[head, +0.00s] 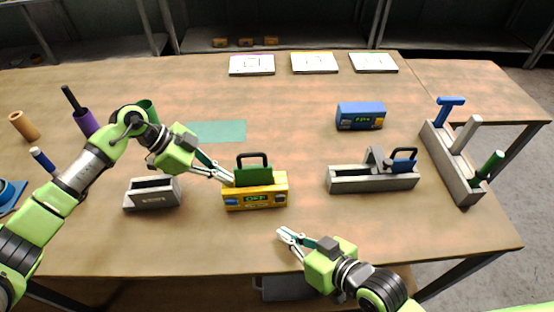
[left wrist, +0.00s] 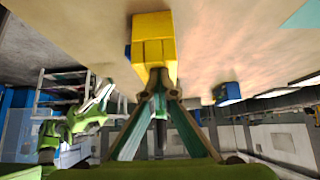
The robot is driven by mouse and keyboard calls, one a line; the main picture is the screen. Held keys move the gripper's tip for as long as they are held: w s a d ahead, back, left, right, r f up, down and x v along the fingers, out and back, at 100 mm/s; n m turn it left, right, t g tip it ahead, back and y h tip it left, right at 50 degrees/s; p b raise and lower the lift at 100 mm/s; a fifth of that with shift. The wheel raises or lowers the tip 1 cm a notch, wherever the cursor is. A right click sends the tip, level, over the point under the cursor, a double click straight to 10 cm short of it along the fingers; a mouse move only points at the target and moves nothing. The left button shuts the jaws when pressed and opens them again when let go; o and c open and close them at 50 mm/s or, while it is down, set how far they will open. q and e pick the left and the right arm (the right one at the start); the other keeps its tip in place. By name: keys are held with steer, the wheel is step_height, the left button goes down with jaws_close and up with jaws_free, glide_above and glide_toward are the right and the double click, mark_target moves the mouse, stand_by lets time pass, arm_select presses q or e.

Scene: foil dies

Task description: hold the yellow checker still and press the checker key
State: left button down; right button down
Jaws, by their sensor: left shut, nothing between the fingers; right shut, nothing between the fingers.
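The yellow checker (head: 240,204) stands upright near the table's middle, with a lit green display and blue patches on its front. A green block with a dark loop handle (head: 253,172) sits in its top. My left gripper (head: 231,181) is shut and empty, its tips at the checker's left end. The left wrist view shows the checker (left wrist: 152,45) right at the left fingertips (left wrist: 158,82); I cannot tell whether they touch. My right gripper (head: 281,234) is shut and empty, low in front of the checker and apart from it. I cannot tell which part is the checker key.
A grey slotted block (head: 152,196) stands left, and a grey holder with a blue handle (head: 372,182) stands right. A blue box (head: 360,116) is behind it. A rack of handled tools (head: 455,165) is far right. The table before the checker is mostly clear.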

arm_select(q)
steer(key=shift+s+f, duration=0.2)
steer(key=shift+f, duration=0.1)
